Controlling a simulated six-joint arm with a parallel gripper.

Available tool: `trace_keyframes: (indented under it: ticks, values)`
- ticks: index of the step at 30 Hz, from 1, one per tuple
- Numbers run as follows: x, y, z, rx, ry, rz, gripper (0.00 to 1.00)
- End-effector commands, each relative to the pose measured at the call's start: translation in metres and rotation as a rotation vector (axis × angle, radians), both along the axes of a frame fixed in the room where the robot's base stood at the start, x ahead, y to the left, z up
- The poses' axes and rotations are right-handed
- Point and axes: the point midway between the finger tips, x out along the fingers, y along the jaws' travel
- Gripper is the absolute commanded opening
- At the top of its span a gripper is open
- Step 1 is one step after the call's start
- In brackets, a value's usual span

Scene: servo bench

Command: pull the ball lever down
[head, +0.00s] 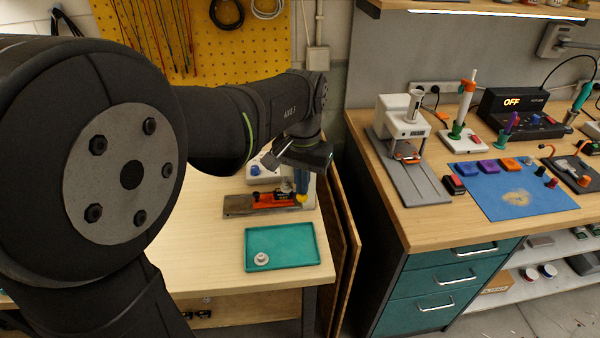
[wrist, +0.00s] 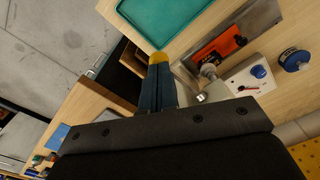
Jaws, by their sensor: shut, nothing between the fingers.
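The ball lever (wrist: 208,71) shows in the wrist view as a pale grey ball on a short stem, at the edge of a white box with a blue knob (wrist: 258,72). In the head view the white box (head: 266,179) is partly behind my arm, and the lever is hard to make out. My gripper (head: 302,198) points down beside the box, its blue fingers with yellow tips together and empty. In the wrist view the gripper (wrist: 158,58) is left of the ball, apart from it.
An orange device (head: 270,198) on a grey plate lies in front of the box. A teal tray (head: 290,263) holding a small white round part is nearer the table's front. A second bench (head: 405,215) with tools stands to the right, across a gap.

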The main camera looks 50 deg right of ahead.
Motion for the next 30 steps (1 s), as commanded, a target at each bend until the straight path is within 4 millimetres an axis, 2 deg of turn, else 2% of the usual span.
trace_keyframes:
  ticks: [16, 30]
  values:
    - [-0.001, 0.001, -0.005, 0.001, 0.0, 0.0, 0.0]
    - [-0.001, 0.001, -0.018, 0.002, 0.001, 0.0, 0.0]
